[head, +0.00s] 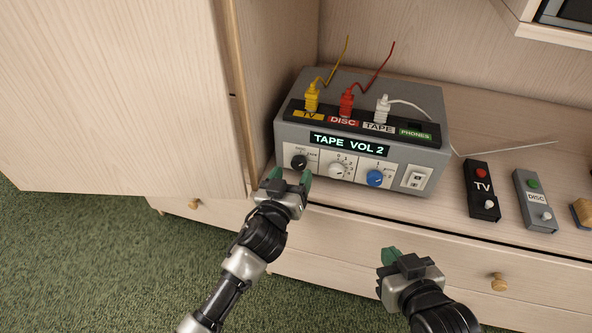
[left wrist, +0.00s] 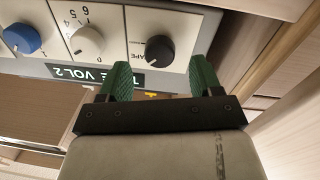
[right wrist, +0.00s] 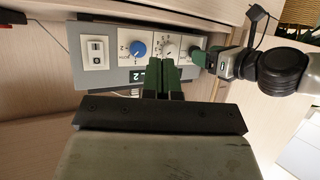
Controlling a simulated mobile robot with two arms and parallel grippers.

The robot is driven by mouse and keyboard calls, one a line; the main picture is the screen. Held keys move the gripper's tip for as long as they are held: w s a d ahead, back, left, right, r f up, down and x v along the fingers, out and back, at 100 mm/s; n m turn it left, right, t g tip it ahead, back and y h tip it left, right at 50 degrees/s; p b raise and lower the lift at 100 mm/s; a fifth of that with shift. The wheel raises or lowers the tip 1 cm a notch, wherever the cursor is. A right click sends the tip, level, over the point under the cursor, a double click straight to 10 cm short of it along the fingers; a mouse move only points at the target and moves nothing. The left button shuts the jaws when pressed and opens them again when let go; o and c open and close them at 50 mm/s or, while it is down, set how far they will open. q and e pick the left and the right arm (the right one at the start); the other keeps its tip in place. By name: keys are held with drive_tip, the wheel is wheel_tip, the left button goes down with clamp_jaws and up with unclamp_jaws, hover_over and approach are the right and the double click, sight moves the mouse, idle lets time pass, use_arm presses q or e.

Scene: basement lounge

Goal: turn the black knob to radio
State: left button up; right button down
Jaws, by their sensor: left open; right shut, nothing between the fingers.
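The black knob (head: 299,162) is at the left end of the grey box's front panel (head: 430,157), beside a white knob and a blue knob. The lit display (head: 350,143) reads "TAPE VOL 2". In the left wrist view the black knob (left wrist: 159,49) sits between and beyond the green fingertips of my left gripper (left wrist: 158,78). That gripper (head: 290,182) is open and empty, just in front of the knob; I see no contact. Small print around the knob is only partly legible; "TAPE" shows. My right gripper (head: 392,256) is shut and empty, in front of the drawers.
The white knob (head: 337,170), blue knob (head: 375,178) and white switch (head: 416,178) are right of the black knob. Yellow, red and white plugs stand on top of the box. A tall cabinet panel (head: 120,90) stands close at left.

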sight(298, 166)
use_arm(q)
drive_tip(key=shift+x, duration=1.6)
use_arm(e)
drive_tip(key=shift+w+a+r+t, duration=0.2)
drive_tip(key=shift+w+r+t, duration=0.15)
drive_tip(key=shift+r+t, duration=0.15)
drive_tip(key=shift+w+a+r+t, duration=0.15)
drive_tip(key=shift+w+r+t, duration=0.15)
drive_tip(key=shift+r+t, duration=0.15)
use_arm(q)
drive_tip(key=shift+c, duration=0.2)
drive_tip(key=c, duration=0.9)
drive_tip(key=shift+m, duration=0.6)
drive_tip(key=m+p, duration=0.3)
drive_tip(key=m, duration=0.3)
drive_tip(key=shift+m, duration=0.9)
use_arm(e)
drive_tip(key=s+d+f+g+h, duration=0.2)
drive_tip(key=s+d+f+g, duration=0.2)
drive_tip(key=s+f+g, duration=0.3)
drive_tip(key=shift+s+g, duration=1.45)
drive_tip(key=shift+s, duration=0.3)
drive_tip(key=shift+d, duration=0.1)
use_arm(q)
drive_tip(key=o, duration=0.9)
drive_tip(key=shift+y, duration=0.4)
